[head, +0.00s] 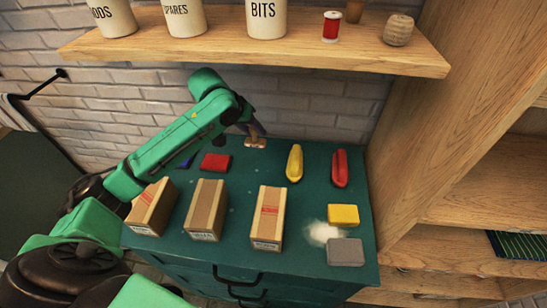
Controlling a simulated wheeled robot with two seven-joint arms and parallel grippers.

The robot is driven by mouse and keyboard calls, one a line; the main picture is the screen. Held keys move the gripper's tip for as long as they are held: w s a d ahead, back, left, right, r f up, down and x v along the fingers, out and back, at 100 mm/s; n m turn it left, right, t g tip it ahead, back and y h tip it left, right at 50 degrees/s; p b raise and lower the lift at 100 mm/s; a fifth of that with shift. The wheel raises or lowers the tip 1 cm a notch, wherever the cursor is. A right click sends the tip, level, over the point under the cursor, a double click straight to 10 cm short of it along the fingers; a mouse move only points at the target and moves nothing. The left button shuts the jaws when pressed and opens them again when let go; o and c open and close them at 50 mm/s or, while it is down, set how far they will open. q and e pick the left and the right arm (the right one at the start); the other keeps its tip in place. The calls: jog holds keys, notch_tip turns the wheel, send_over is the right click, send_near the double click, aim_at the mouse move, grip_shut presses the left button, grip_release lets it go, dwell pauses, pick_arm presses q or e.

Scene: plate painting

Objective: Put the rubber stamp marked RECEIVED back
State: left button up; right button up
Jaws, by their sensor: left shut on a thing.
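My left gripper (253,129) reaches in from the left to the back of the teal cabinet top (232,182). It is shut on a small wooden stamp (256,143), seen just below the fingers at the back edge. Its marking is not readable, and I cannot tell whether its base touches the surface. A red pad (215,163) lies to the left and nearer. A blue item (187,160) beside it is partly hidden by my arm. My right gripper is not in view.
Three cardboard boxes (268,218) stand along the front; the left and right ones bear red marks. A yellow (294,164) and a red (340,168) elongated item lie at right. Yellow (343,215) and grey (345,252) blocks lie front right. A wooden shelf (200,45) hangs above.

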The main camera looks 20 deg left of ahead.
pick_arm(q)
jog(key=f, duration=0.3)
jog(key=f+p, duration=0.1)
jog(key=f, duration=0.5)
jog(key=shift+s+a+f+p, duration=0.25)
jog(key=shift+s+f+p, duration=0.1)
jog(key=shift+s+f, duration=0.05)
jog(key=shift+s+a, duration=0.1)
jog(key=shift+s, duration=0.05)
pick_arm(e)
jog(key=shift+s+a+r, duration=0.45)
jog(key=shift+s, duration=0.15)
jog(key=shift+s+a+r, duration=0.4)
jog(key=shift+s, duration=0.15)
pick_arm(q)
jog(key=o, duration=0.8)
jog(key=shift+o, duration=1.3)
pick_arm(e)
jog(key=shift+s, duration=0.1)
